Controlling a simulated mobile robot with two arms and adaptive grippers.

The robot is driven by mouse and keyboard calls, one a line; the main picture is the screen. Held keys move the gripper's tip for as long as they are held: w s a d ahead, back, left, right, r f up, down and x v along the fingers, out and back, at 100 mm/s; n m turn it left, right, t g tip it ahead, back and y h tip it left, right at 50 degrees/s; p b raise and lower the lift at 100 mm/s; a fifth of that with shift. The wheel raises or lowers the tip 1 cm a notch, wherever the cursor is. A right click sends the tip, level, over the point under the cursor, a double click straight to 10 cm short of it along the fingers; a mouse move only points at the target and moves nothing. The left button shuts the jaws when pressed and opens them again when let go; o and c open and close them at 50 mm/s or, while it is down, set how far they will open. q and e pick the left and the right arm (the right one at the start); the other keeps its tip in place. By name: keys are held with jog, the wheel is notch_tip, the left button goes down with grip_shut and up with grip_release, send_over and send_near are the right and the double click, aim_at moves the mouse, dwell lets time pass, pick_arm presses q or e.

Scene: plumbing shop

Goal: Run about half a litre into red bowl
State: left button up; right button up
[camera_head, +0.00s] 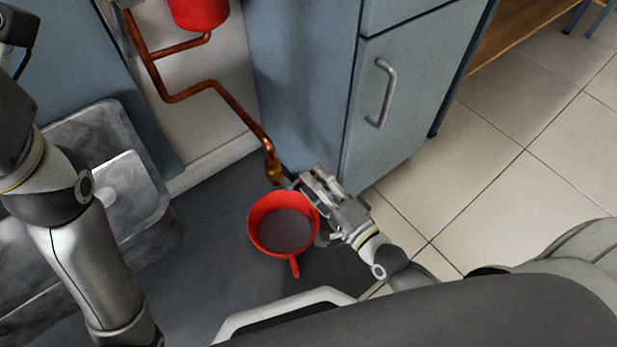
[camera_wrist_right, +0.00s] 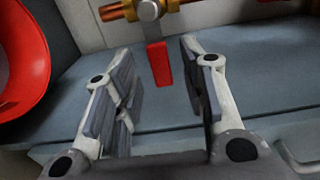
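The red bowl (camera_head: 258,232), with a short handle, stands on the dark grey surface below the end of a copper pipe. Its inside shows a flat grey area; I cannot tell whether that is water. The pipe ends in a brass tap (camera_head: 273,172), partly hidden by my right gripper. In the right wrist view, the tap's red lever (camera_wrist_right: 158,62) hangs down from the brass fitting (camera_wrist_right: 178,5), between and beyond the open fingers. My right gripper (camera_head: 304,183) is open and empty beside the bowl's upper right rim. My left arm shows at the left, but its gripper does not.
A grey metal basin (camera_head: 150,185) stands at the left. The copper pipe (camera_head: 215,88) runs down the wall from a red vessel (camera_head: 198,10). A blue cabinet (camera_head: 400,95) stands right of the tap. Tiled floor (camera_head: 500,180) is clear at the right.

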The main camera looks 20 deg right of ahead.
jog(key=shift+b+x, duration=0.35)
jog(key=shift+x, duration=1.1)
jog(key=shift+c, duration=0.4)
grip_shut()
